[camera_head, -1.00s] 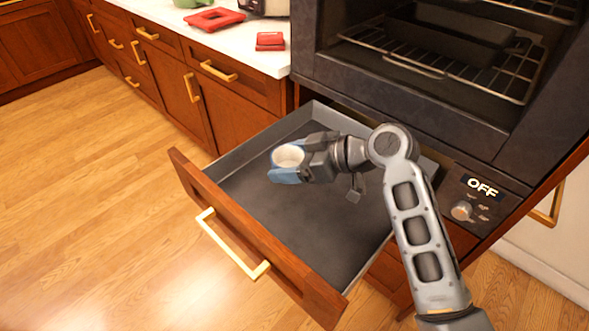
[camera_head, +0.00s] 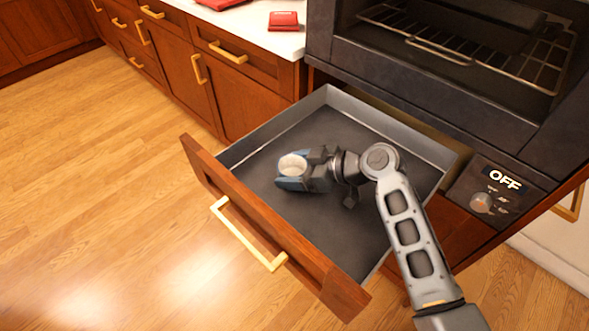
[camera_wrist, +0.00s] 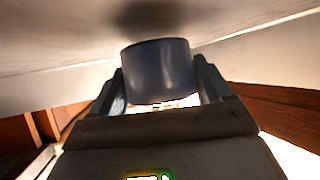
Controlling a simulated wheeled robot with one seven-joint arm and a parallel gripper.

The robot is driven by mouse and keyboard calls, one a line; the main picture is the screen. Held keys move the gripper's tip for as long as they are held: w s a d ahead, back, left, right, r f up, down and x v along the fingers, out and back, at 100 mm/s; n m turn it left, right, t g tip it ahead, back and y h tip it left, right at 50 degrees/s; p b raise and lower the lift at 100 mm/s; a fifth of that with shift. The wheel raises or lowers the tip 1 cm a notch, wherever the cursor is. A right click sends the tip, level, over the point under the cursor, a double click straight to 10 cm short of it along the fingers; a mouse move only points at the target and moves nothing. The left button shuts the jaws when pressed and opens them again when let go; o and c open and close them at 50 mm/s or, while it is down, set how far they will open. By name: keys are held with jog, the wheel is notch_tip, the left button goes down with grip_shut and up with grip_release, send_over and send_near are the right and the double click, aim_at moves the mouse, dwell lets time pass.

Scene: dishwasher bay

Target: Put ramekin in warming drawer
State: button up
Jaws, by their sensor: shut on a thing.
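The ramekin (camera_head: 293,164) is a small round cup, whitish inside, held upright in my gripper (camera_head: 292,178). In the wrist view the ramekin (camera_wrist: 158,70) looks dark grey-blue and sits between the two fingers of my gripper (camera_wrist: 160,88), which are shut on it. The open warming drawer (camera_head: 330,125) has a dark grey tray and a wooden front with a gold handle. The ramekin is within the drawer's outline, low over its floor near the wooden front. I cannot tell whether its base touches the floor.
The oven (camera_head: 450,60) with wire racks stands behind the drawer. A control panel reading OFF (camera_head: 500,180) is at its right. A counter (camera_head: 262,30) with red items is at upper left. The drawer floor around the ramekin is bare.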

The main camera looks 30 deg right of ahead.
jog(key=shift+f, duration=0.25)
jog(key=shift+f, duration=0.1)
jog(key=o, duration=1.1)
jog(key=v, duration=1.2)
